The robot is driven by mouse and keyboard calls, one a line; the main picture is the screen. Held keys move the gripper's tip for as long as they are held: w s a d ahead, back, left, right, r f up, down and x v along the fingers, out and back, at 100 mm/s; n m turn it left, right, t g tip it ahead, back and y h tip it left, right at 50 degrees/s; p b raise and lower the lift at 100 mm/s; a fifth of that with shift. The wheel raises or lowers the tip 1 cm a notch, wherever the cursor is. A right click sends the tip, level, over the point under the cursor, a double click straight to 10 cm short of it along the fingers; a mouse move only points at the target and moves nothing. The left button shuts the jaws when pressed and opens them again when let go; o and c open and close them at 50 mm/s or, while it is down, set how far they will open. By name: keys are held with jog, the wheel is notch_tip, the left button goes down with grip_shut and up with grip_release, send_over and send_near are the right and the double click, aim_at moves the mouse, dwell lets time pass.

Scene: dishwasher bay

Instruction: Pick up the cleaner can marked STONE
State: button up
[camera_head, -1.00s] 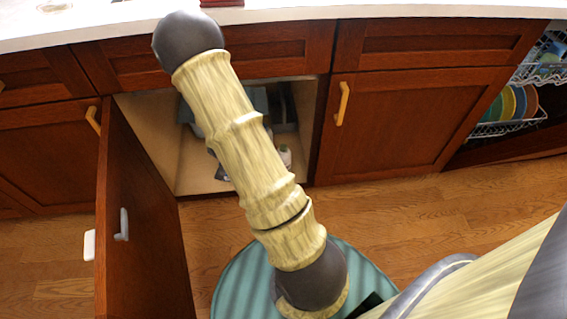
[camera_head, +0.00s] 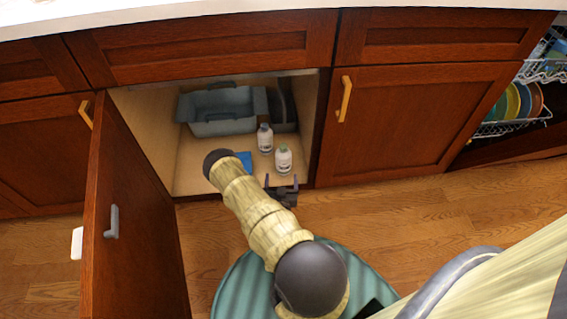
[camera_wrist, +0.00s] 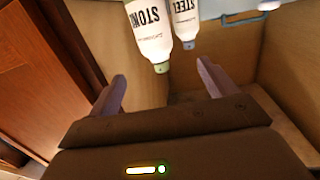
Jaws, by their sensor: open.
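The can marked STONE (camera_wrist: 152,32) is white with a greenish cap and shows upside down in the wrist view, ahead of my fingers and apart from them. In the head view, the front white can with the green cap (camera_head: 284,161) matches it; it stands upright on the cabinet floor near the opening. A second white can marked STEEL (camera_wrist: 184,18), with a grey cap, stands close behind it; it also shows in the head view (camera_head: 265,139). My gripper (camera_head: 281,181) is open and empty at the cabinet's front edge, just before the STONE can.
A grey-blue bin (camera_head: 222,124) sits at the back of the cabinet, with a dark object (camera_head: 284,108) to its right. A small blue item (camera_head: 244,160) lies left of the cans. The open cabinet door (camera_head: 137,215) stands at the left. Cabinet walls flank the opening.

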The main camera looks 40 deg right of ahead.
aim_at(284, 161)
jog(key=s, duration=0.1)
jog(key=f+t, duration=0.1)
jog(key=s+n, duration=0.1)
jog(key=shift+s+a+f, duration=0.15)
jog(key=shift+s+f, duration=0.1)
jog(key=shift+s, duration=0.1)
jog(key=shift+w, duration=0.1)
jog(key=b+x, duration=0.6)
jog(key=x, duration=0.5)
jog(key=shift+w, duration=0.3)
jog(key=shift+w+d+r, duration=0.1)
jog(key=shift+w+d, duration=0.05)
jog(key=shift+d, duration=0.15)
jog(key=shift+w+d+f+b, duration=0.2)
jog(key=shift+w+d+b, duration=0.25)
jog(key=shift+b, duration=0.35)
jog(key=b+x, duration=0.2)
jog(key=x, duration=0.1)
jog(key=shift+w+d+b, duration=0.15)
jog(key=shift+w+b, duration=0.15)
jog(key=shift+w, duration=0.05)
jog(key=shift+w+d, duration=0.1)
